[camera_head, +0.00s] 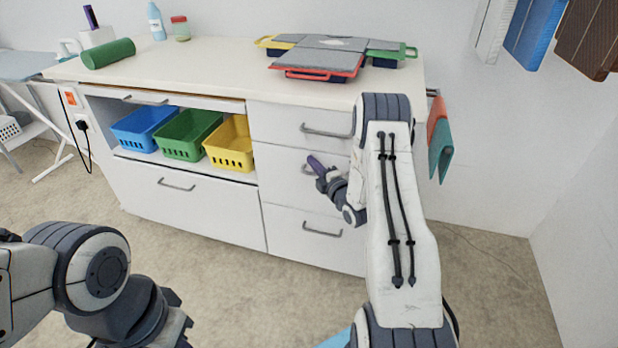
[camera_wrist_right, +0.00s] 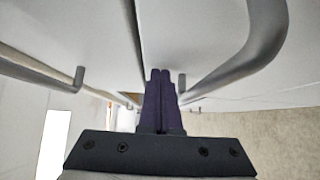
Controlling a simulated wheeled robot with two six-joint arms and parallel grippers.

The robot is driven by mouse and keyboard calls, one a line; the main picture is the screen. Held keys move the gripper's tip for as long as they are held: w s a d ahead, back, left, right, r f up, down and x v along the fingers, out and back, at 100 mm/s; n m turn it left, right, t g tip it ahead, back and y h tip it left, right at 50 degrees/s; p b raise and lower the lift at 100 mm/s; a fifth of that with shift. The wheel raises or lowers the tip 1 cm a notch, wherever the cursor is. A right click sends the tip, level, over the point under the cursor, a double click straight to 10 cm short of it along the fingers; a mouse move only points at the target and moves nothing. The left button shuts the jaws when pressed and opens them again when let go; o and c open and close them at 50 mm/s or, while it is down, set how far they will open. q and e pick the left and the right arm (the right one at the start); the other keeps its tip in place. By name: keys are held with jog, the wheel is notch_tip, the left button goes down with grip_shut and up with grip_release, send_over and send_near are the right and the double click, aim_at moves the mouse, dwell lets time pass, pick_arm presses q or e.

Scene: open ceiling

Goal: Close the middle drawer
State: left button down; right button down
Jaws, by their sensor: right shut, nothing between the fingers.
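The middle drawer (camera_head: 282,180) is in the right column of the white cabinet, with the top drawer (camera_head: 275,122) above and the bottom drawer (camera_head: 290,245) below. Its front looks nearly flush with its neighbours; a small gap cannot be told. My right gripper (camera_head: 315,162) is shut and empty, at the middle drawer's front, covering part of its handle. In the right wrist view, the shut fingers (camera_wrist_right: 160,80) point along a seam between white fronts, beside a grey handle (camera_wrist_right: 240,65). Contact cannot be told. My left gripper (camera_head: 180,318) is low at left, its fingertips partly cut off.
Blue (camera_head: 143,130), green (camera_head: 188,135) and yellow (camera_head: 230,145) baskets stand in the open shelf at left. Lidded boxes (camera_head: 325,58), a green cylinder (camera_head: 108,53) and bottles are on the countertop (camera_head: 215,65). Cloths (camera_head: 440,140) hang at the cabinet's right side. The floor in front is clear.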

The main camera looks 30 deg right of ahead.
jog(key=shift+w+d+r, duration=0.15)
jog(key=shift+d+r, duration=0.05)
jog(key=shift+d, duration=0.15)
jog(key=shift+a, duration=0.1)
